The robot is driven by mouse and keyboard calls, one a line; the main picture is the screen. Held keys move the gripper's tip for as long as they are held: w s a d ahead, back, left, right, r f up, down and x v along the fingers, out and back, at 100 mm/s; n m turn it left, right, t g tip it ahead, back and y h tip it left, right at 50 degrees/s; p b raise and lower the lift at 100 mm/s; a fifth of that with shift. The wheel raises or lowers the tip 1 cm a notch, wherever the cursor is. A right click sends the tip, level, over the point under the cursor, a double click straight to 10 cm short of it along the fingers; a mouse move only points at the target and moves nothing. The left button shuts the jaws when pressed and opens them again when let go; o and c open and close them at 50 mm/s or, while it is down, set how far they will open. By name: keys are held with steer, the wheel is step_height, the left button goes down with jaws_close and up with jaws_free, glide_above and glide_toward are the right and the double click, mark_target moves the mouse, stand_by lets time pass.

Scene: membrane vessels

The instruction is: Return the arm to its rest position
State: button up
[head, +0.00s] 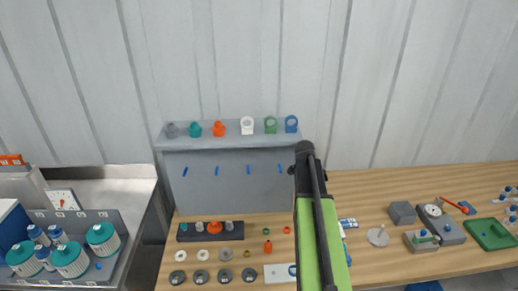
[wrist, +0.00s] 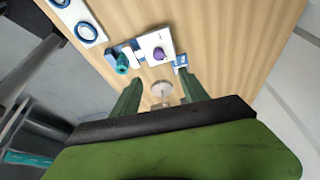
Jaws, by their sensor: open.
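My arm (head: 308,235), green with a black upper link, stands up in the middle of the head view and rises in front of the bench and the grey shelf panel. My gripper is not distinguishable in the head view. In the wrist view my gripper (wrist: 160,78) has its two green fingers spread apart. Nothing is held between them. A round grey disc with a post (wrist: 162,92) shows below, in the gap between the fingers; it appears to stand on the bench, apart from them.
The wooden bench (head: 375,265) carries rings, fittings and small blocks. A shelf panel (head: 230,185) holds several coloured fittings behind it. A tray (head: 115,262) of teal-capped vessels stands left. In the wrist view, a white block with a purple knob (wrist: 158,52) lies beyond the fingers.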

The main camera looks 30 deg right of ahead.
steer(key=w+a+f+n+t+b, duration=0.1)
steer(key=w+a+f+n+b, duration=0.2)
steer(key=a, duration=0.7)
steer(key=w+a+f+n+b, duration=0.1)
steer(key=w+a+f+b, duration=0.3)
steer(key=a, duration=0.7)
steer(key=s+a+f+n+y+b, duration=0.1)
steer(key=s+a+n, duration=0.3)
steer(key=a+n, duration=0.5)
steer(key=s+a+f+n+t+y+b, duration=0.1)
steer(key=s+a+f+n+y+b, duration=0.1)
steer(key=a+n, duration=0.8)
step_height(320, 180, down, 2)
steer(key=shift+s+a+f+y+b, duration=0.25)
steer(key=shift+s+a+y, duration=0.35)
steer(key=shift+s, duration=0.55)
